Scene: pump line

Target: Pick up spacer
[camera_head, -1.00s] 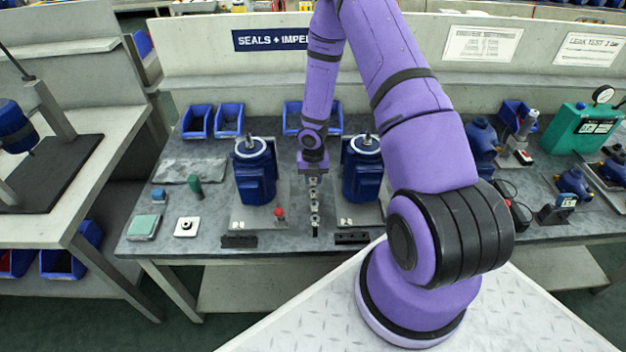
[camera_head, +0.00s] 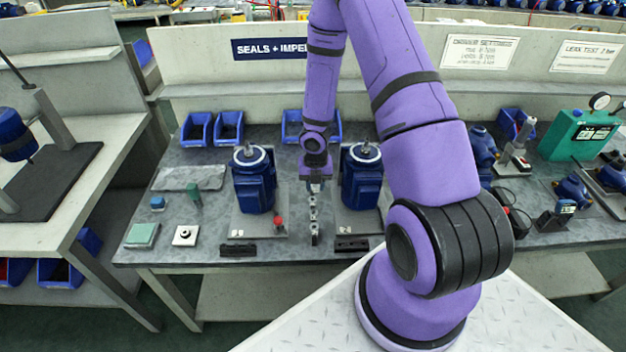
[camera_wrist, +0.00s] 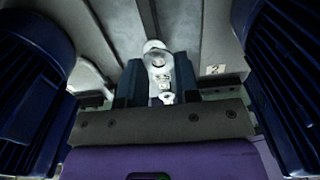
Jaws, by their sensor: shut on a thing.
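My gripper (camera_head: 315,188) points down between two blue motors, over a narrow row of small silver parts (camera_head: 313,212) on the bench. In the wrist view, the dark blue fingers of my gripper (camera_wrist: 158,88) are closed on a small pale metal piece, the spacer (camera_wrist: 158,72). The spacer's lower end and whether it still touches what is below cannot be made out. In the head view the spacer is too small to tell apart from the row.
The left motor (camera_head: 254,182) and right motor (camera_head: 361,180) stand close on either side of my gripper. A red knob (camera_head: 279,222) is at the left motor's plate. Blue bins (camera_head: 229,128) line the back. Dark blocks (camera_head: 238,250) lie at the front edge.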

